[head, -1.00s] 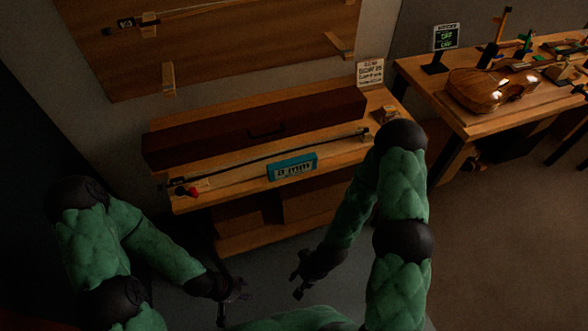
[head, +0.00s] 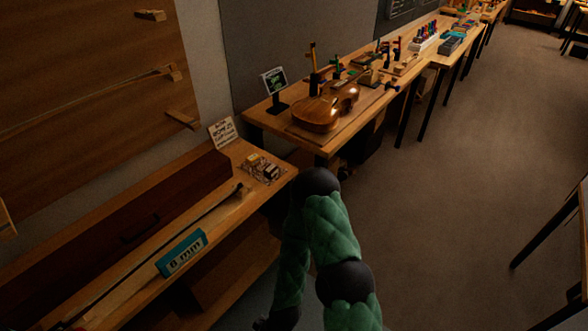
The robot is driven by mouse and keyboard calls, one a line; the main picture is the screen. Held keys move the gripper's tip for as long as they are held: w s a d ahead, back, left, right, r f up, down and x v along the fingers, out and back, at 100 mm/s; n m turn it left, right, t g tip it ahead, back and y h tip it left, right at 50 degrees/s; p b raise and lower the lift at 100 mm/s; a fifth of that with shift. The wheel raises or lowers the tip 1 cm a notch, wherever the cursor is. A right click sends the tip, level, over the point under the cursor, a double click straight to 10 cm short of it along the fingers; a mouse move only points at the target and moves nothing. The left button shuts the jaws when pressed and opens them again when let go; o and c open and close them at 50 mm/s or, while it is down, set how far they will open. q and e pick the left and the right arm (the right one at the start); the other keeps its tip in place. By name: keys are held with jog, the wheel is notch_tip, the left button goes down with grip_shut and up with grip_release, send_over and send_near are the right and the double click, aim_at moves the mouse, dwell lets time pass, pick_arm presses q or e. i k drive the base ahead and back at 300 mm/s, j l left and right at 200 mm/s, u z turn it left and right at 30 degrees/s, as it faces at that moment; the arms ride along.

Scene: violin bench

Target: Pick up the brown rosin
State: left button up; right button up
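I cannot single out the brown rosin for certain. Several small tan and brownish blocks (head: 254,161) sit on a patterned patch at the far right end of the low bench, and I cannot tell whether one is the rosin. My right arm comes up in front of the bench's right end, bent at the elbow. Its dark wrist reaches the bottom edge, and the gripper's fingers are cut off there. My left gripper is out of the picture.
The low bench (head: 150,296) holds a long dark case (head: 115,240), a bow, a teal "8 mm" block (head: 181,253) and a sign (head: 222,132). A violin (head: 325,108) and tools are on the workbench behind. The floor (head: 470,160) at right is open, with a table (head: 574,210) at its edge.

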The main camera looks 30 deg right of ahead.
aim_at(271, 170)
jog(key=z, duration=0.9)
